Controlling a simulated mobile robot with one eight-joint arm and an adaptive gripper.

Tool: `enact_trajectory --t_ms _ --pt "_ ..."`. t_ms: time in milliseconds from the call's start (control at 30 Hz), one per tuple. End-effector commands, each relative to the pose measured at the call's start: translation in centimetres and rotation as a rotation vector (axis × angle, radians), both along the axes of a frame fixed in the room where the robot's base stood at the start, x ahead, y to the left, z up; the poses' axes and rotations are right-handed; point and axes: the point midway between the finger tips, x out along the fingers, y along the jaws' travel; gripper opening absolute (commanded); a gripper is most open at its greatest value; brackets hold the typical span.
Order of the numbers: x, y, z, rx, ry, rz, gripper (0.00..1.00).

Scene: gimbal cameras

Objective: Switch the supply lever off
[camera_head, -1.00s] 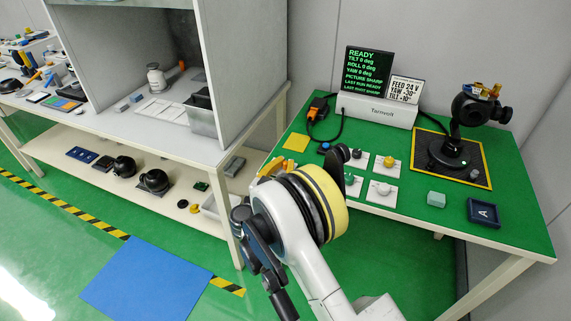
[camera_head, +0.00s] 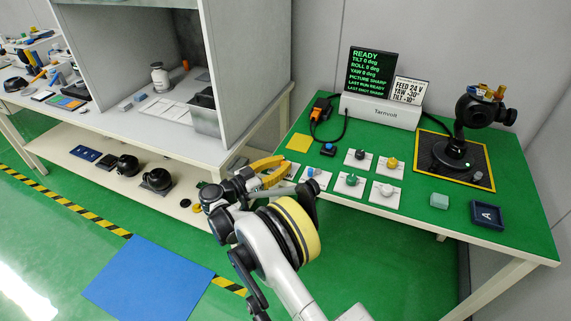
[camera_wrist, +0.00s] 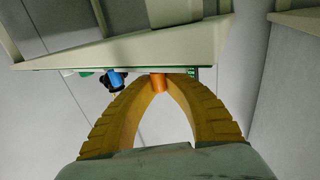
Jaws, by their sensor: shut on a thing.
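My gripper (camera_head: 289,166) is at the front left edge of the green table, its yellow fingers pointing right. In the wrist view my gripper (camera_wrist: 158,80) has its fingertips closed around a short orange cylindrical piece (camera_wrist: 158,84). This piece lies along the table edge; I cannot tell for sure that it is the supply lever. In the head view it is not clearly visible. A blue knob (camera_head: 311,172) on a white plate is just right of my fingertips; a blue part also shows in the wrist view (camera_wrist: 115,79), left of the fingers.
Several white plates with knobs, one yellow (camera_head: 391,163), stand on the green table (camera_head: 450,220). Behind are the white Tarnvolt box (camera_head: 380,111) and a screen (camera_head: 371,70) reading READY. A black gimbal (camera_head: 456,150) stands at right. A walled workbench (camera_head: 150,135) is at left.

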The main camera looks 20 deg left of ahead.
Motion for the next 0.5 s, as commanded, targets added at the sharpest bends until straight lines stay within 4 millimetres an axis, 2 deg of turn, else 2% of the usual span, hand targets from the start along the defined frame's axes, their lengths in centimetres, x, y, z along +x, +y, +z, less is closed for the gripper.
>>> enact_trajectory --t_ms 500 --pt "-0.06 0.29 -0.12 0.001 0.002 -0.078 0.00"
